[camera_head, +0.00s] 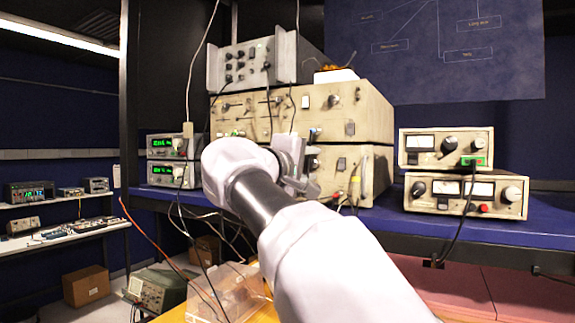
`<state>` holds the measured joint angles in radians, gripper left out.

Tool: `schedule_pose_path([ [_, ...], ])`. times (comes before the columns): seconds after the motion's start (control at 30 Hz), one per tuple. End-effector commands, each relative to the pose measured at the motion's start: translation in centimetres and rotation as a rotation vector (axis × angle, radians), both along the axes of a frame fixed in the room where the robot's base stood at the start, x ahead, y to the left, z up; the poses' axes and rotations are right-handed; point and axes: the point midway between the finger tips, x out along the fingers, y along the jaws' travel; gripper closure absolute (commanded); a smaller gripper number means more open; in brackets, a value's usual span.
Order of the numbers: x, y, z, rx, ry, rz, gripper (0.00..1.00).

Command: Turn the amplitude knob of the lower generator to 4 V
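Two wide beige instruments are stacked on the blue bench, an upper one (377,107) and a lower one (378,180). My arm reaches in from the bottom right and covers much of the lower one's front. My gripper (300,165) is at that front, near its upper middle. Its fingertips are too small and crowded to show whether they are open or touch a knob. Two smaller units with green displays, an upper (155,153) and a lower (153,182), stand at the left. No amplitude label or voltage setting is legible, and I cannot tell which stack holds the lower generator.
A grey instrument (290,57) tops the beige stack. Two metered units, an upper (484,137) and a lower (512,179), stand at the right of the blue bench (375,222). Cables hang over its front edge. A clear box (212,296) lies below. The bench between the stacks is partly free.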

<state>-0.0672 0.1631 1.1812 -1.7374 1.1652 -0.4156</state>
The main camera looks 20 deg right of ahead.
Motion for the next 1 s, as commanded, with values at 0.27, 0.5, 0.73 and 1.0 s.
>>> schedule_pose_path([
  [0.27, -1.3, 1.8, 0.0, 0.0, -0.001, 0.004, 0.6],
  [0.5, -5.9, 7.8, 0.1, 0.0, -0.001, 0.007, 0.6],
  [0.73, -9.6, 12.5, 0.1, 0.0, 0.0, 0.004, 0.6],
  [1.0, -10.8, 13.8, 0.0, -0.001, -0.001, 0.0, 0.6],
])
